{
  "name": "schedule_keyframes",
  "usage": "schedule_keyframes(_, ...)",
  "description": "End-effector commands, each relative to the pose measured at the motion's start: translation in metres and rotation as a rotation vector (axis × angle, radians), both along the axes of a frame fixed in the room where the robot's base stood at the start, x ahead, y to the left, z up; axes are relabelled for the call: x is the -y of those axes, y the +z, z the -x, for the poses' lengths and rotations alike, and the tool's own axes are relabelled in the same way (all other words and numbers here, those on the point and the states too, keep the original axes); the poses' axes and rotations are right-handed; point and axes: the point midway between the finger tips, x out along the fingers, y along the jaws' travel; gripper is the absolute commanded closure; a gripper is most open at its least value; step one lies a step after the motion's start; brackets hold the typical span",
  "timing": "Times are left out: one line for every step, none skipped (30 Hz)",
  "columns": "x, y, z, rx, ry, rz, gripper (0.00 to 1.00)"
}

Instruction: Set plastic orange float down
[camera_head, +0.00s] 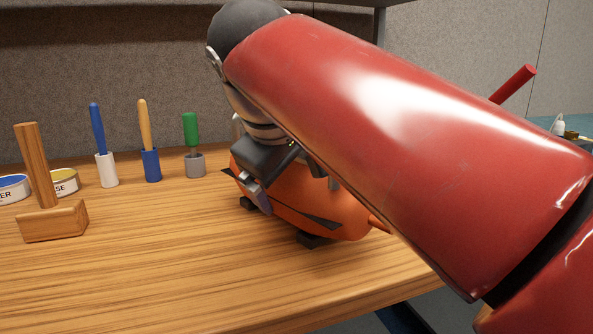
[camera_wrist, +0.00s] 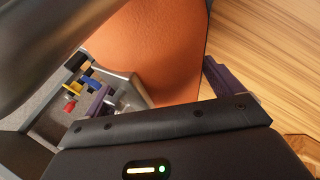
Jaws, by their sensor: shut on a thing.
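The orange float (camera_head: 325,208) is a large rounded body over the wooden bench, partly hidden behind my red arm. It also fills the upper middle of the wrist view (camera_wrist: 155,45). My gripper (camera_head: 264,196) is at the float's left side in the head view. In the wrist view my gripper (camera_wrist: 160,92) has a purple pad on each side of the orange body, shut on it. Dark blocks (camera_head: 313,240) show under the float's lower edge. I cannot tell whether the float's weight rests on them.
The wooden bench (camera_head: 150,270) is clear in front. A wooden mallet (camera_head: 52,220), cans (camera_head: 63,182) and several upright handled tools (camera_head: 151,165) stand at left. A grey panel with coloured levers (camera_wrist: 92,85) is beside the float. A red bar (camera_head: 513,84) rises behind my arm.

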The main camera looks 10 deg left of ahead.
Motion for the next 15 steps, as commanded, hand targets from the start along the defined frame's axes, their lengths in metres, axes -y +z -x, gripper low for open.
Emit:
schedule_keyframes(0.0004, 0.0019, -0.0001, 0.004, 0.000, -0.003, 0.65)
schedule_keyframes(0.0004, 0.0017, -0.0001, 0.004, 0.000, -0.003, 0.65)
schedule_keyframes(0.0004, 0.0015, -0.0001, 0.004, 0.000, -0.003, 0.65)
schedule_keyframes(0.0004, 0.0011, -0.0001, 0.004, 0.000, -0.003, 0.65)
schedule_keyframes(0.0004, 0.0007, -0.0001, 0.004, 0.000, -0.003, 0.65)
schedule_keyframes(0.0005, 0.0001, -0.0002, 0.004, 0.000, -0.003, 0.65)
schedule_keyframes(0.0004, -0.0003, -0.0002, 0.004, 0.000, -0.003, 0.65)
schedule_keyframes(0.0005, -0.0009, -0.0002, 0.004, 0.000, -0.003, 0.65)
schedule_keyframes(0.0005, -0.0017, -0.0002, 0.004, 0.000, -0.003, 0.65)
schedule_keyframes(0.0005, -0.0022, -0.0002, 0.005, 0.000, -0.003, 0.65)
schedule_keyframes(0.0005, -0.0028, -0.0001, 0.005, 0.000, -0.003, 0.65)
schedule_keyframes(0.0006, -0.0035, -0.0002, 0.005, 0.000, -0.003, 0.65)
schedule_keyframes(0.0005, -0.0040, -0.0002, 0.005, 0.000, -0.003, 0.65)
schedule_keyframes(0.0006, -0.0044, -0.0002, 0.005, 0.000, -0.003, 0.65)
schedule_keyframes(0.0005, -0.0052, -0.0003, 0.005, 0.000, -0.003, 0.65)
